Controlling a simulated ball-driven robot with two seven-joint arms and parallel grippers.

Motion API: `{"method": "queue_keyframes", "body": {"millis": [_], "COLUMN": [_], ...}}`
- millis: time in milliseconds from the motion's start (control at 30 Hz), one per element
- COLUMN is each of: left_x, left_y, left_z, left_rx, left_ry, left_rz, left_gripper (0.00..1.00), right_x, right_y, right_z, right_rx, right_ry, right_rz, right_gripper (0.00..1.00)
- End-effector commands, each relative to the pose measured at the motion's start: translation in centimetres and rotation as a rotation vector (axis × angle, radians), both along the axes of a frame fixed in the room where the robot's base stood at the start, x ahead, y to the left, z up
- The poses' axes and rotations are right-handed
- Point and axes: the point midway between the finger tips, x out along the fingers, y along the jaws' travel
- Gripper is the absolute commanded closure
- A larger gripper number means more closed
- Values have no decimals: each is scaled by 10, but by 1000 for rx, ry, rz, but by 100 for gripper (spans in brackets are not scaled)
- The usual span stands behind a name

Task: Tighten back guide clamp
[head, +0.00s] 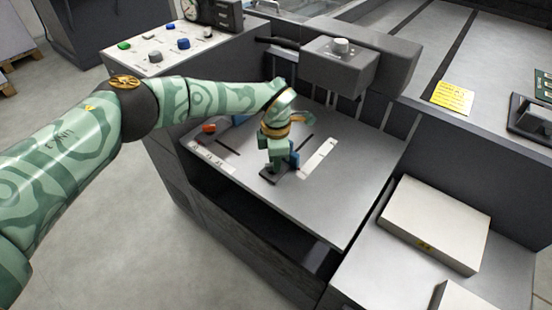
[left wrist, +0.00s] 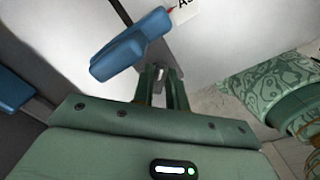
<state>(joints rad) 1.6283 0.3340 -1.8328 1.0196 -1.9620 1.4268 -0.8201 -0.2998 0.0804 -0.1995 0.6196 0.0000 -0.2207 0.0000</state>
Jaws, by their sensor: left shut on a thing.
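My left gripper (head: 277,164) reaches down onto the grey machine table (head: 345,190), with its fingers close to a blue clamp (head: 294,158) on a dark guide foot (head: 270,175). In the left wrist view, the left gripper's fingers (left wrist: 163,85) are close together, shut on part of the clamp. Its blue handle (left wrist: 130,47) sticks out past the fingertips to the left. The gripped part is mostly hidden between the fingers. My right gripper is in neither view.
A red knob (head: 209,128) sits on the table's left edge. A grey box-shaped head (head: 340,66) overhangs the table's back. A control panel (head: 170,45) with coloured buttons stands at the back left. A pale block (head: 433,225) lies at the right.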

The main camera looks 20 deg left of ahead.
Motion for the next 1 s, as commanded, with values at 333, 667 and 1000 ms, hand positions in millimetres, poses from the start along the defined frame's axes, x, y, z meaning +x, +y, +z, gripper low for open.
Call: {"method": "queue_keyframes", "body": {"millis": [333, 667, 1000], "left_x": [0, 0, 0], "left_y": [1, 1, 0], "left_z": [-1, -1, 4], "left_rx": [2, 2, 1], "left_ry": [1, 0, -2], "left_rz": [-34, -33, -32], "left_gripper": [100, 64, 64], "right_x": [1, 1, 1], "right_y": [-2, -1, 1], "right_z": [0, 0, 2], "right_rx": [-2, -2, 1], "right_ry": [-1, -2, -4], "right_rz": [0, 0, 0], "right_gripper": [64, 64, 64]}}
